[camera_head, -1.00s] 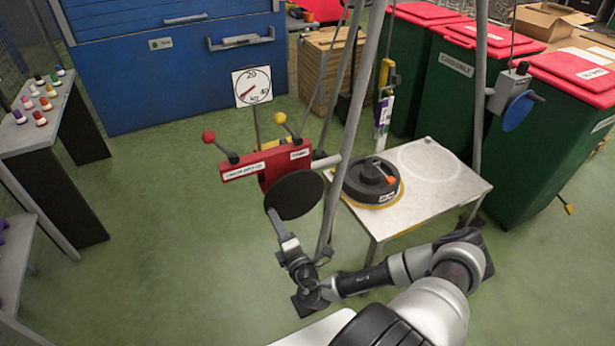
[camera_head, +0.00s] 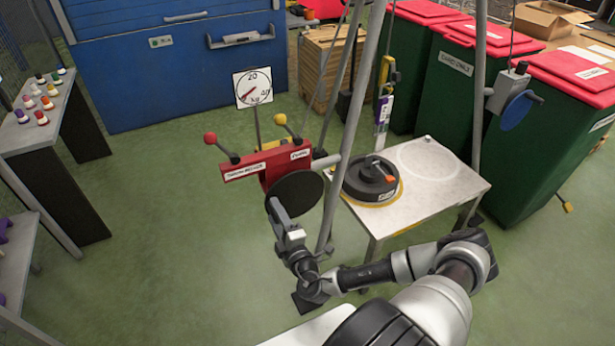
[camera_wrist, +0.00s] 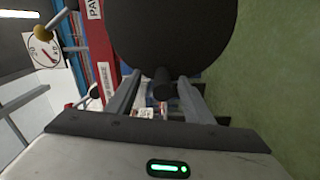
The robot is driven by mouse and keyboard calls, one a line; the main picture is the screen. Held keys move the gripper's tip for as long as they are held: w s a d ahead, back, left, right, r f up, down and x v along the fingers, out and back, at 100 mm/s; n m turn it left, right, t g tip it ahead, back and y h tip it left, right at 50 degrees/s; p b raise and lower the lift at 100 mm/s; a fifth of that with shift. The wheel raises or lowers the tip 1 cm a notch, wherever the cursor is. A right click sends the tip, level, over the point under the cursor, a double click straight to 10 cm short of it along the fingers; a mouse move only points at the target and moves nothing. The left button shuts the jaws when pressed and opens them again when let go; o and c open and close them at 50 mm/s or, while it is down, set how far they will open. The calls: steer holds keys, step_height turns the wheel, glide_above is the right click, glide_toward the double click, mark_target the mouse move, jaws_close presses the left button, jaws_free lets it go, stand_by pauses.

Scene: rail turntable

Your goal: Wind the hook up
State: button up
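The red winch (camera_head: 272,165) has a red-knobbed lever, a yellow-knobbed lever and a dark round disc (camera_head: 296,194). In the wrist view the disc (camera_wrist: 172,35) fills the top centre, with a short dark handle (camera_wrist: 163,82) in front of it. My gripper (camera_wrist: 160,88) has its fingers on both sides of this handle, with background showing between; it looks open. In the head view my gripper (camera_head: 278,207) is at the disc's lower left. A yellow block (camera_head: 386,75) with a hanging scale (camera_head: 384,112) hangs above a black weight (camera_head: 368,181). The hook's tip is too small to make out.
The weight rests on a pale table (camera_head: 440,205) with marked circles. Tripod legs (camera_head: 345,130) stand beside the winch. A dial (camera_head: 253,87) stands behind it. Green bins (camera_head: 445,100) are at right, a shelf with coloured knobs (camera_head: 40,110) at left. Green floor is clear at left.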

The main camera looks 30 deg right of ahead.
steer(key=shift+s+f, duration=0.1)
steer(key=s+p, duration=0.2)
steer(key=s, duration=0.6)
stand_by(0.5)
steer(key=w+b, duration=0.5)
steer(key=w, duration=0.3)
steer(key=shift+f, duration=0.1)
stand_by(0.8)
